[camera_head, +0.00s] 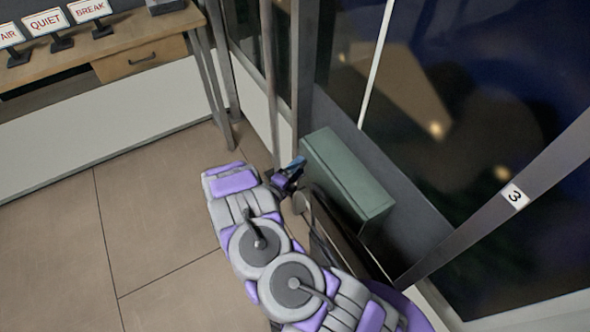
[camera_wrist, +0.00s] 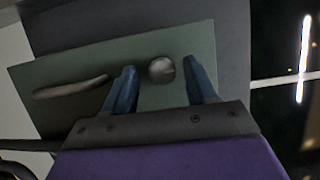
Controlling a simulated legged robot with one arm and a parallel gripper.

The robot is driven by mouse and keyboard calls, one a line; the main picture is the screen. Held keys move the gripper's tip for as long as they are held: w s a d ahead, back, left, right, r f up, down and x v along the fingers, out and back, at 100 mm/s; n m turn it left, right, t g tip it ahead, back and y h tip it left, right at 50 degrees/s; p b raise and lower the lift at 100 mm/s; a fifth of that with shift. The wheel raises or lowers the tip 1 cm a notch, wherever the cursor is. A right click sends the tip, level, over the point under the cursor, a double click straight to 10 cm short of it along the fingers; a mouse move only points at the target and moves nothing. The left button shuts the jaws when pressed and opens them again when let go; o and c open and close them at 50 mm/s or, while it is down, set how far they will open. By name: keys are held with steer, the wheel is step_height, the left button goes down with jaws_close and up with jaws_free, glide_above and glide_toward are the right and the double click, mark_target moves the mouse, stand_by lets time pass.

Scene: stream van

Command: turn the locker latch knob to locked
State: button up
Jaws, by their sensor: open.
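The locker (camera_head: 345,180) is a green-grey box against the dark wall in the head view, right of my arm. Its front face (camera_wrist: 62,122) fills much of the wrist view. A round grey latch knob (camera_wrist: 161,70) sits on that face, with a faint line across it. My gripper (camera_wrist: 161,88) is open, with a blue finger on each side of the knob in the picture. I cannot tell whether the fingers touch it. In the head view my gripper (camera_head: 298,163) is by the locker's left side, and the knob is hidden there.
A long pale handle (camera_wrist: 70,88) is on the locker face, left of the knob. A wooden desk (camera_head: 105,48) with a drawer and several signs stands at the upper left. Dark glass is behind the locker. A post marked 3 (camera_head: 515,196) is at right. The tiled floor at left is clear.

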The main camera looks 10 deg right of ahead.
steer(key=shift+a, duration=0.1)
steer(key=p+v, duration=0.1)
steer(key=v, duration=1.6)
steer(key=shift+s+p, duration=0.2)
steer(key=shift+p, duration=0.1)
steer(key=shift+f, duration=0.1)
steer(key=shift+a, duration=0.1)
